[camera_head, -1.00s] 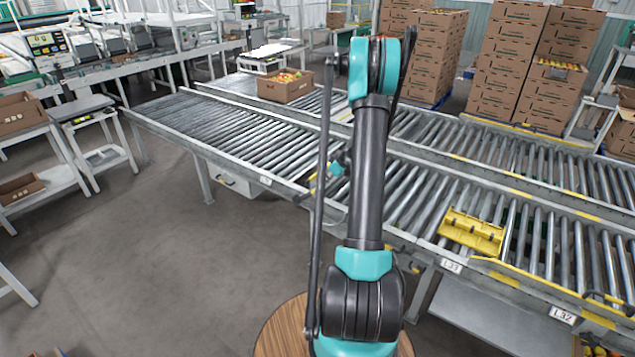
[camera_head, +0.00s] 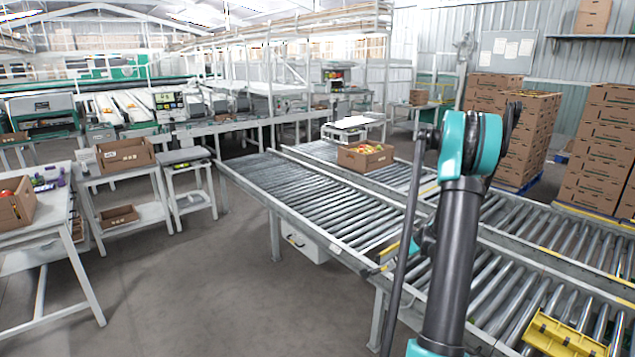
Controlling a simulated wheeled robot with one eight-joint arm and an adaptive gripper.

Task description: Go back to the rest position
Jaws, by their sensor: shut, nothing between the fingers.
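My arm (camera_head: 455,250) stands upright right of the middle in the head view, with a teal joint at its top and a thin dark rod beside it. A small teal part of my arm (camera_head: 425,238) shows behind the upright link. My gripper's fingers cannot be made out; they are hidden behind the arm or out of view.
Roller conveyors (camera_head: 330,197) run behind and right of my arm, with an open box of produce (camera_head: 366,158) and a yellow piece (camera_head: 565,335) on them. Box stacks (camera_head: 520,130) stand behind. A white table (camera_head: 70,225) is at left. Floor between is clear.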

